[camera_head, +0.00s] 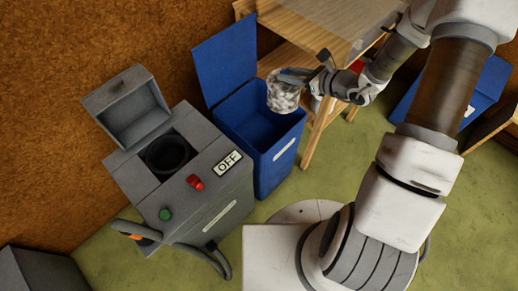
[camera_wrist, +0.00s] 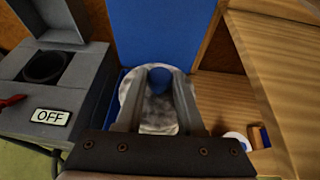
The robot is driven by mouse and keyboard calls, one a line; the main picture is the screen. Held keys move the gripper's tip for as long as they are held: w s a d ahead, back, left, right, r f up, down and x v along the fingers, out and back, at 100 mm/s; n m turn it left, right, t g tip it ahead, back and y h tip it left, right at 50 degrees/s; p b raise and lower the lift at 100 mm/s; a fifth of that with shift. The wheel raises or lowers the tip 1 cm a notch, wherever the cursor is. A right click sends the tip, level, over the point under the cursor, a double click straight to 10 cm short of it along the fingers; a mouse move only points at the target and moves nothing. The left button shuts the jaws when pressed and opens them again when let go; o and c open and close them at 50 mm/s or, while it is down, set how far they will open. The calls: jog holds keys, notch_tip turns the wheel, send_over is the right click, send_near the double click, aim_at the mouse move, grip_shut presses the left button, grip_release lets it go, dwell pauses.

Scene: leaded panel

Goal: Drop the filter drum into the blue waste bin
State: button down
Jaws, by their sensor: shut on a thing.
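The filter drum (camera_head: 283,93) is a mottled grey-white ring-shaped piece. My gripper (camera_head: 291,77) is shut on it and holds it over the open blue waste bin (camera_head: 262,141). In the wrist view the drum (camera_wrist: 157,104) sits between the two fingers of my gripper (camera_wrist: 157,90), and blue shows through its centre. The bin's blue lid (camera_head: 225,58) stands open behind it, and the lid also fills the upper middle of the wrist view (camera_wrist: 163,32). The drum hides part of the bin's opening.
A grey machine (camera_head: 184,172) with an open lid, an empty round well, a red knob and an OFF sign stands left of the bin. A wooden bench (camera_head: 300,28) stands right of the bin. A grey hose (camera_head: 190,250) lies in front of the machine.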

aim_at(271, 79)
jog(key=shift+m+t+h, duration=0.4)
jog(key=shift+m+t, duration=0.2)
jog(key=shift+t, duration=0.2)
jog(key=w+a+f+b, duration=0.1)
jog(key=f+b, duration=0.1)
jog(key=w+a+f+b, duration=0.1)
jog(key=a+f+b, duration=0.1)
jog(key=b, duration=0.1)
jog(key=w+a+f+b, duration=0.1)
jog(key=a+b, duration=0.1)
jog(key=shift+w+a+f+b, duration=0.1)
jog(key=shift+w+f+b, duration=0.2)
jog(key=shift+f, duration=0.1)
notch_tip(271, 79, down, 6)
jog(key=b, duration=0.5)
jog(key=shift+w+a, duration=0.25)
jog(key=shift+a, duration=0.1)
jog(key=shift+c, duration=2.2)
grip_release()
jog(key=p+v, duration=0.4)
jog(key=v, duration=1.3)
jog(key=shift+s+r, duration=0.1)
jog(key=shift+s, duration=0.15)
